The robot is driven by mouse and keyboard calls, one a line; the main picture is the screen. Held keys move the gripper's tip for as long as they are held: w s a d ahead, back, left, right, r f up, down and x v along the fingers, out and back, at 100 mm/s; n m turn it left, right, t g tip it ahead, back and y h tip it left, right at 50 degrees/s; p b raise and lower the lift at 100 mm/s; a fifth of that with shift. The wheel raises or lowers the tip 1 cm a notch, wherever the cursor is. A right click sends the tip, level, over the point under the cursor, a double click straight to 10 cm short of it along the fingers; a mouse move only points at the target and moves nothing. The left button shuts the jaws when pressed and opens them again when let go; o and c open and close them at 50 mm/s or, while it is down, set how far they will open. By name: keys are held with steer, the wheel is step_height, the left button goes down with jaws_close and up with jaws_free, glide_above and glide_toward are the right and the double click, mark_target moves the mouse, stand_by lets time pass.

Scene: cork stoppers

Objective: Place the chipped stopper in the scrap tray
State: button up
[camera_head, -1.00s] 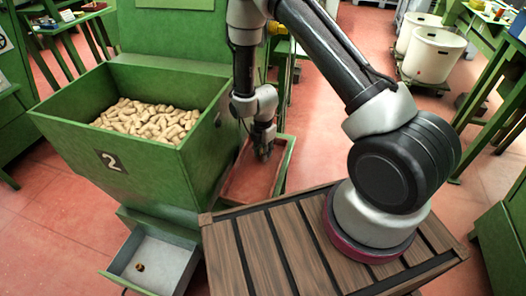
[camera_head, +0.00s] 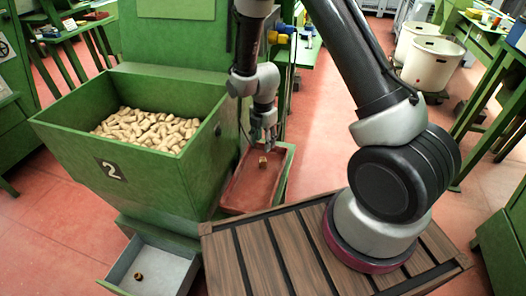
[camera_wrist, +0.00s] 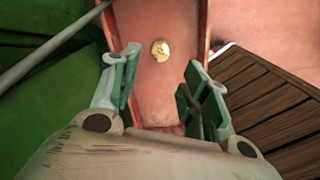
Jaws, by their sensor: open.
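A small cork stopper (camera_head: 262,162) is in the red tray (camera_head: 240,205) beside the green hopper. In the wrist view the stopper (camera_wrist: 160,50) shows its round, tan-gold end, with a dark mark on it, against the red tray floor (camera_wrist: 150,100). No clear chip can be made out. My gripper (camera_head: 267,147) is above the tray, close over the stopper in the head view. In the wrist view my gripper (camera_wrist: 158,75) has its green-padded fingers wide apart with nothing between them; the stopper lies beyond the fingertips. Another small brown stopper (camera_head: 138,276) lies in the grey drawer tray (camera_head: 165,268).
The green hopper (camera_head: 75,150), marked 2, is full of corks (camera_head: 150,128) and stands left of the red tray. A slatted wooden platform (camera_head: 225,260) lies in front, beneath my arm's base. White tubs (camera_head: 432,63) stand at the back right, with open floor before them.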

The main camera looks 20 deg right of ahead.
steer(key=s+d+r+m+t, duration=0.1)
steer(key=s+d+r+m, duration=0.2)
steer(key=r, duration=0.5)
steer(key=s+d+r+m, duration=0.15)
steer(key=r+m, duration=0.25)
steer(key=r, duration=0.5)
steer(key=s+d+r+m+t, duration=0.1)
steer(key=d+r+m, duration=0.25)
steer(key=r, duration=0.45)
steer(key=s+d+r+m+t, duration=0.1)
steer(key=s+d+r+m, duration=0.2)
steer(key=s+r+m, duration=0.3)
steer(key=s+d+r+m+t, duration=0.1)
steer(key=s+d+r+m, duration=0.3)
steer(key=s, duration=0.9)
step_height(320, 180, up, 2)
steer(key=m, duration=0.4)
steer(key=shift+s, duration=0.4)
